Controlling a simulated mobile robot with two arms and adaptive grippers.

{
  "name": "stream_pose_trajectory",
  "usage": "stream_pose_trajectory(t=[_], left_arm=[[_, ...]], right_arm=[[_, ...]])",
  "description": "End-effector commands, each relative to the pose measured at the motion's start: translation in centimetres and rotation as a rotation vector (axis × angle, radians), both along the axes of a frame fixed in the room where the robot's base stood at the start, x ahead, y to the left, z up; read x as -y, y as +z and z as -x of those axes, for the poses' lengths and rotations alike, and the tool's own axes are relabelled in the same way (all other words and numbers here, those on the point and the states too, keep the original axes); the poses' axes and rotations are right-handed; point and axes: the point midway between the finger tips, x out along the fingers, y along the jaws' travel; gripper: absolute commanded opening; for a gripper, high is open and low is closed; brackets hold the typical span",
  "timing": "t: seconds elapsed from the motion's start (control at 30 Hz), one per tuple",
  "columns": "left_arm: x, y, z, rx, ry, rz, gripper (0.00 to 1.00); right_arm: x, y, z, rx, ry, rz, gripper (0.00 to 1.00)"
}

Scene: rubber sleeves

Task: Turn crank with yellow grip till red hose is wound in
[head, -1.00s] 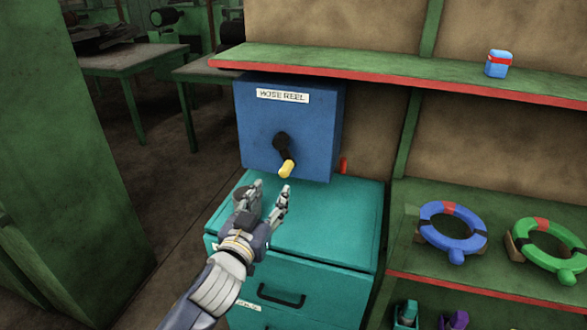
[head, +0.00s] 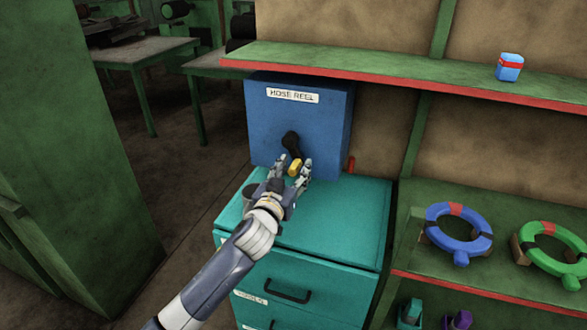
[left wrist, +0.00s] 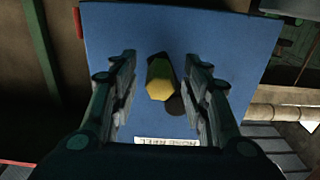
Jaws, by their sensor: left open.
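The blue hose reel box (head: 270,115) with its white label stands on the teal drawer cabinet (head: 345,220). A black crank (head: 291,142) on its front points down and ends in a yellow grip (head: 295,167). A short red hose end (head: 351,164) shows at the box's right side. My left gripper (head: 291,168) is open at the grip. In the left wrist view the yellow grip (left wrist: 160,78) lies between the open fingers (left wrist: 158,92), with gaps on both sides. The box face (left wrist: 215,35) fills the background there. My right gripper is not in view.
A green shelf (head: 400,80) with a red edge runs above and right of the box, holding a blue container (head: 510,67). A blue ring (head: 437,230) and a green ring (head: 540,250) sit on the lower shelf. A green panel (head: 70,150) stands at left.

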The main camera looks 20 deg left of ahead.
Motion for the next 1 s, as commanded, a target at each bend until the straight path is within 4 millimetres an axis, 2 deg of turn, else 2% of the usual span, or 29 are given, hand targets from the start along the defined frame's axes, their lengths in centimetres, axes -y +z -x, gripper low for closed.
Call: stream_pose_trajectory(t=[0.27, 0.47, 0.77, 1.0], left_arm=[[0.01, 0.02, -0.12, 0.001, 0.0, 0.0, 0.43], [0.0, 0.02, -0.1, 0.0, 0.0, 0.0, 0.0], [-0.08, -0.01, -0.1, 0.0, 0.0, -0.013, 0.0], [-0.64, -0.2, -0.1, 0.003, 0.001, -0.108, 0.0]], right_arm=[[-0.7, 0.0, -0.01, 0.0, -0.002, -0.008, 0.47], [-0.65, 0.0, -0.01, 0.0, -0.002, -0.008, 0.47], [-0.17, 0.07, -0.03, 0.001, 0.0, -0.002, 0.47], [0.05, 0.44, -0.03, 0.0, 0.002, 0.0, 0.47]])
